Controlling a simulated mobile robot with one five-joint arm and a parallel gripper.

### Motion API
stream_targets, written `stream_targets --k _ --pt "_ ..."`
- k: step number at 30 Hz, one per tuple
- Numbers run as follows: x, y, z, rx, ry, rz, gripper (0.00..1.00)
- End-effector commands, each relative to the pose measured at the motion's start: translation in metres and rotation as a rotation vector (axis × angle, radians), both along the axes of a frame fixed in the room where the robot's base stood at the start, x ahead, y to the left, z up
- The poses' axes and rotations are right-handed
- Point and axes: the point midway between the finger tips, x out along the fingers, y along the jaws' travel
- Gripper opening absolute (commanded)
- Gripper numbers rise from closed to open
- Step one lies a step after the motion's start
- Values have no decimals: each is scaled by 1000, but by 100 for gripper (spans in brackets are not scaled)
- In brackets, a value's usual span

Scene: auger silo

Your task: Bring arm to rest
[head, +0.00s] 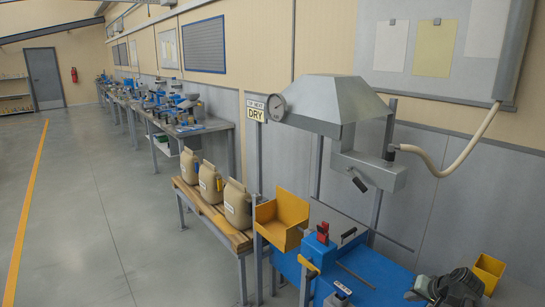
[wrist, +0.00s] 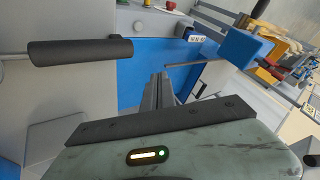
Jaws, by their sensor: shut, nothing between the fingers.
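My gripper (wrist: 161,80) points away from the camera in the middle of the wrist view. Its two narrow grey fingers are together, with nothing held between them. The grey-green housing and a dark bar fill the bottom of that view, with a lit indicator on the housing. A dark cylindrical handle (wrist: 80,50) on a rod lies to the left of the fingers. A blue panel (wrist: 140,75) stands behind the fingers, and a blue box (wrist: 245,46) is to their right. Whether the fingers touch anything cannot be told.
A metal hopper (head: 340,98) with a gauge (head: 275,107) stands over a blue bench (head: 385,283). Yellow bins (head: 284,220) (head: 489,270) stand there. Several paper sacks (head: 237,204) line a wooden-topped bench (head: 205,208). Open floor (head: 110,220) lies left; workbenches line the wall.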

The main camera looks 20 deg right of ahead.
Motion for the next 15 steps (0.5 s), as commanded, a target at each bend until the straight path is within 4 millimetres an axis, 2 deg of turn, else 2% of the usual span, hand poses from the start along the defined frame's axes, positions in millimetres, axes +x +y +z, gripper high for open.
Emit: stream_targets --k 4,8,11,14,15 --pt "15 12 -7 0 0 33 0" --pt "39 40 -14 1 1 89 0" --pt "61 69 -20 0 2 147 0" --pt "85 109 -30 -6 9 220 0" --pt "95 128 -35 -10 16 257 0"
